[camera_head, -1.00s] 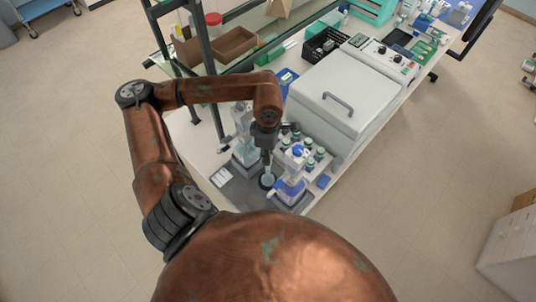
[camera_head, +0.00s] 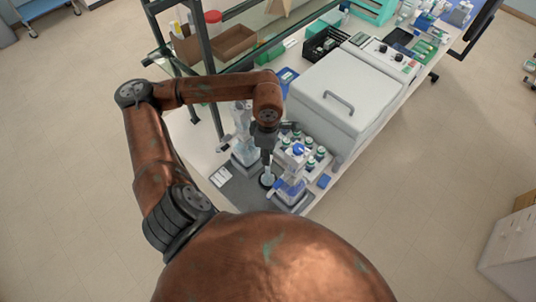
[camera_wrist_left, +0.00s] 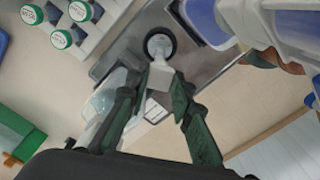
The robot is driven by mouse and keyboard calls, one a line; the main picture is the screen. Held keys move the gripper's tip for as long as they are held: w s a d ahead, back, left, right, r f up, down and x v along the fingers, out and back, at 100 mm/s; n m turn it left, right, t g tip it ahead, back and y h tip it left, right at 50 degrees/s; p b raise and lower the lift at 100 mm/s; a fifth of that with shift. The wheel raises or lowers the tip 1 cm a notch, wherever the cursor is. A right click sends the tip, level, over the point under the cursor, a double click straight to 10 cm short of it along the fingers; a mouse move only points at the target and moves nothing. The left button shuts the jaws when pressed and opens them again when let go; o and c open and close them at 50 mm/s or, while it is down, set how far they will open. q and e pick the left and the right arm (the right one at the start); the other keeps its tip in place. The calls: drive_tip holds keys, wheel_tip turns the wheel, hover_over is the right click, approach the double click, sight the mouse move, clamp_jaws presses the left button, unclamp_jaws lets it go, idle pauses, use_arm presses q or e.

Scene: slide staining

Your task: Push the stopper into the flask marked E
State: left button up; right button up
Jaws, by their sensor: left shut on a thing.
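My left gripper (camera_head: 267,160) points down over the bench, just above a small clear flask (camera_head: 268,179) standing in a black ring. In the left wrist view, the fingertips of this gripper (camera_wrist_left: 160,82) are shut on a small pale grey-white stopper (camera_wrist_left: 160,74). The stopper lines up with the flask (camera_wrist_left: 159,43) in its dark ring; I cannot tell whether it touches the mouth. No letter E is readable on the flask. My right gripper is in neither view.
Blue-and-white apparatus (camera_head: 292,178) stands close to the right of the flask, and another clear-and-white apparatus (camera_head: 243,140) to its left. A rack of capped bottles (camera_head: 309,157) is behind. A large grey lidded box (camera_head: 345,95) stands farther back.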

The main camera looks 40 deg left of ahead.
use_arm(q)
drive_tip(key=o, duration=0.8)
drive_tip(key=shift+o, duration=0.7)
drive_tip(key=o, duration=0.3)
drive_tip(key=shift+r+p, duration=1.05)
drive_tip(key=shift+r, duration=1.95)
drive_tip(key=shift+c, duration=0.2)
